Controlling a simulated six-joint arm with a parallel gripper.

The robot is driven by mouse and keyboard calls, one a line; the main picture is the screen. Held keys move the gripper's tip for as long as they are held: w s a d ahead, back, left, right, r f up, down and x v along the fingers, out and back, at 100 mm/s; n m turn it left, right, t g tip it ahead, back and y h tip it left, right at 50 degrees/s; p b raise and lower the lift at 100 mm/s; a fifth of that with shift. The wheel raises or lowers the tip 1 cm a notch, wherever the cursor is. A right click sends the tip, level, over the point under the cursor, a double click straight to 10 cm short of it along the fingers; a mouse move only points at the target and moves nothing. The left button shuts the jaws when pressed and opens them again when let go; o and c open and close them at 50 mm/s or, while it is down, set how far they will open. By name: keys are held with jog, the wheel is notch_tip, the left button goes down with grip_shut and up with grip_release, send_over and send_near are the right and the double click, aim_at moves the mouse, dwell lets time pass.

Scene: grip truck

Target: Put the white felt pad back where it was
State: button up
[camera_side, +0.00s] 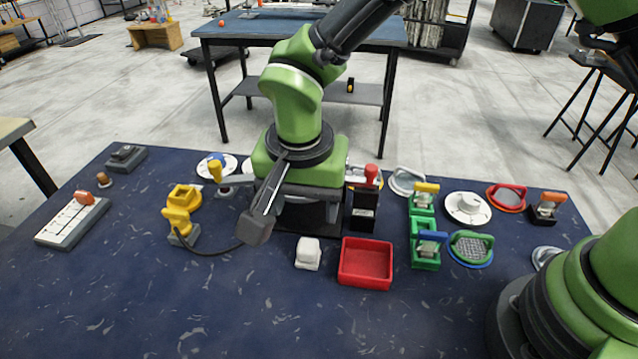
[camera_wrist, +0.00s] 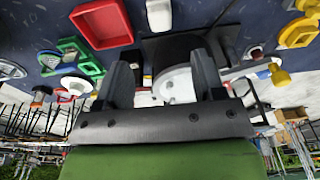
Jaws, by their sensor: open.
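A small white block with a rounded top (camera_side: 308,253), which looks like the white felt pad, sits on the blue table (camera_side: 250,315) just left of the red tray (camera_side: 365,262). It also shows at the top of the wrist view (camera_wrist: 158,14), beside the tray (camera_wrist: 102,22). My gripper (camera_side: 297,222) is over the table behind the white block, apart from it. In the wrist view its two dark fingers (camera_wrist: 164,65) stand wide apart with nothing held. A dark mat or plate (camera_side: 318,215) lies partly hidden beneath the gripper.
Right of the tray stand green clamp-like fixtures (camera_side: 425,247), a white disc (camera_side: 467,208) and handled discs (camera_side: 470,249). A black box with a red handle (camera_side: 363,212) is close behind the tray. Yellow parts (camera_side: 178,220) stand left. The front table is clear.

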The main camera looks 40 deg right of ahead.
jog(key=s+d+r+n+t+y, duration=0.15)
jog(key=s+d+r, duration=0.25)
jog(key=d+r, duration=0.4)
jog(key=s+d+r+n+t+y, duration=0.15)
jog(key=s+d+r, duration=0.3)
jog(key=r, duration=0.55)
jog(key=s+d+n+t, duration=0.2)
jog(key=s+d+t, duration=0.1)
jog(key=s, duration=0.4)
jog(key=shift+d+r, duration=0.45)
jog(key=shift+d, duration=0.1)
